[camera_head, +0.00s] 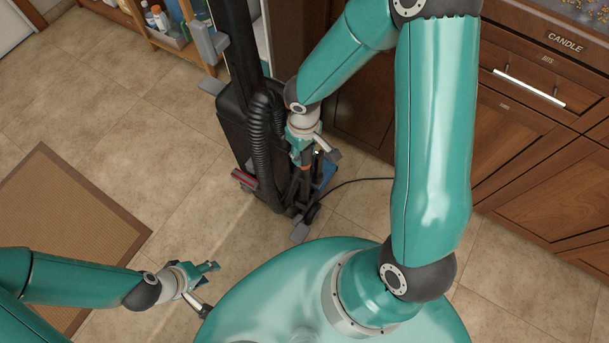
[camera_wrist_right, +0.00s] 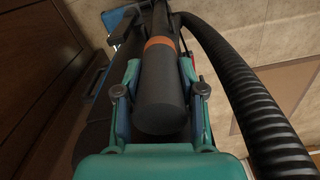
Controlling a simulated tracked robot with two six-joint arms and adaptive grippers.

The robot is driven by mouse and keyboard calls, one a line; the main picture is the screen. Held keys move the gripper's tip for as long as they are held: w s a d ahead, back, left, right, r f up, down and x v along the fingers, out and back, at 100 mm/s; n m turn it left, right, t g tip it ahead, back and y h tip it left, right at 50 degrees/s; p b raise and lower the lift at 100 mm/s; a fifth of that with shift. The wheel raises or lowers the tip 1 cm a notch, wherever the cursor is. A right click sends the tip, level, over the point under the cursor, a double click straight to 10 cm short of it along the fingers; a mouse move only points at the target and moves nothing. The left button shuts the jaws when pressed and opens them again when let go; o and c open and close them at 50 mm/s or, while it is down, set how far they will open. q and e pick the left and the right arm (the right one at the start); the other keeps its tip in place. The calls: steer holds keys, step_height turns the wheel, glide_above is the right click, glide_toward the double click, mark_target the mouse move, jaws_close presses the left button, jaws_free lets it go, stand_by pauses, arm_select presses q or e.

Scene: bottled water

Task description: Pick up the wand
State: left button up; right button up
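The wand (camera_wrist_right: 163,90) is a dark grey tube with an orange band, seen in the right wrist view. It is part of a black upright vacuum cleaner (camera_head: 240,125) in the head view. My right gripper (camera_wrist_right: 160,75) has one finger on each side of the wand, very close to it. Whether the fingers press on it is not clear. In the head view my right gripper (camera_head: 307,165) is at the vacuum's right side and hides part of it. My left gripper (camera_head: 212,288) is low on the left, fingers apart, empty, away from the vacuum.
A ribbed black hose (camera_wrist_right: 235,85) runs close beside the wand. Wooden cabinets (camera_head: 540,130) stand to the right of the vacuum, and a shelf with bottles (camera_head: 165,20) is behind. A brown mat (camera_head: 70,220) lies on the tiled floor at left. A cord (camera_head: 355,182) runs rightward.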

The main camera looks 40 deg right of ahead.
jaws_close()
steer(key=shift+r, duration=0.1)
